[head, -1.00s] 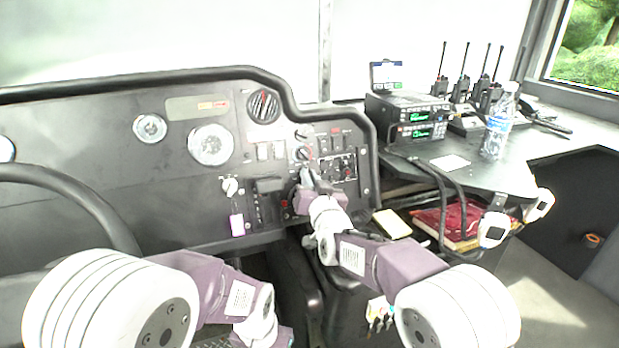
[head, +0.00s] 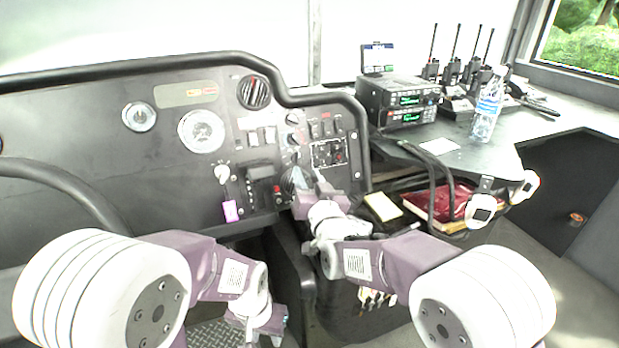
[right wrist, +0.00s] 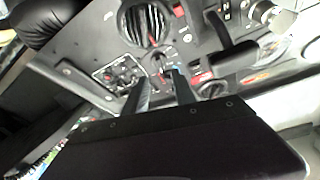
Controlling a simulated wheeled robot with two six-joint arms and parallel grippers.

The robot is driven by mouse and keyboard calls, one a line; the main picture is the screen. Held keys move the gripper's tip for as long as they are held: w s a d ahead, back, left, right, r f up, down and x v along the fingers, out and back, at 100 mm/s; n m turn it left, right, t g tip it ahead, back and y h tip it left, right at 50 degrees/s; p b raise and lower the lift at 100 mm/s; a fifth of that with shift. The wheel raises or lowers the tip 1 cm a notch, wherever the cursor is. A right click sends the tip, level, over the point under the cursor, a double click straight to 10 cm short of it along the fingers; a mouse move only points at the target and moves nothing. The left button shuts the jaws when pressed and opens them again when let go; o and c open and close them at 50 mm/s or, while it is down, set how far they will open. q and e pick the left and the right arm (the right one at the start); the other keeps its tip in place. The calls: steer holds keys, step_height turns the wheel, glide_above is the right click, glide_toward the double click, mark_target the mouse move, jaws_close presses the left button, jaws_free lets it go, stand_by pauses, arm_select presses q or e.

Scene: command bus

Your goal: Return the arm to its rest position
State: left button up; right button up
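My right arm reaches in from the lower right in the head view. Its purple and white gripper (head: 306,182) is in front of the lower right part of the dashboard (head: 90,185), near the switches. In the right wrist view, its two dark fingers (right wrist: 160,92) stand apart with nothing seen between them, facing a panel with a red-marked dial (right wrist: 146,24) and knobs. I cannot tell whether the fingertips touch the panel. My left gripper (head: 268,325) hangs low at the bottom of the head view, below the dashboard. Its fingers are too unclear to read.
A steering wheel (head: 75,190) is at the left. A side desk at the right holds a radio unit (head: 398,100), several handheld radios and a water bottle (head: 487,105). Below lie a red book (head: 455,203) and cables. A pink tag (head: 230,211) hangs from the dashboard.

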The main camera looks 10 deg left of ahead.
steer(key=v, duration=0.2)
steer(key=shift+s+d, duration=0.15)
steer(key=shift+s, duration=0.1)
steer(key=w+d+r+m+t+h, duration=0.1)
steer(key=w+d+r+h, duration=0.1)
steer(key=d, duration=0.4)
steer(key=w+d+r+m+t+h, duration=0.1)
steer(key=w+d+m+h, duration=0.1)
steer(key=d, duration=0.4)
steer(key=s+d+f+m+g+h+p, duration=0.1)
steer(key=d+f+g+h, duration=0.15)
steer(key=d, duration=0.35)
steer(key=s+d+f+g+h, duration=0.1)
steer(key=d+f, duration=0.3)
steer(key=d, duration=0.3)
steer(key=s+d+f+g, duration=0.5)
steer(key=s+f, duration=0.3)
steer(key=f, duration=0.3)
steer(key=s+f+n+g, duration=0.1)
steer(key=s+f+g, duration=0.3)
steer(key=s, duration=0.5)
steer(key=s+f+g, duration=0.4)
steer(key=s+f, duration=0.1)
steer(key=s, duration=0.3)
step_height(320, 180, up, 38)
steer(key=s+p, duration=0.1)
steer(key=p, duration=3.7)
steer(key=shift+d+h+p, duration=0.3)
steer(key=shift+d+h, duration=0.15)
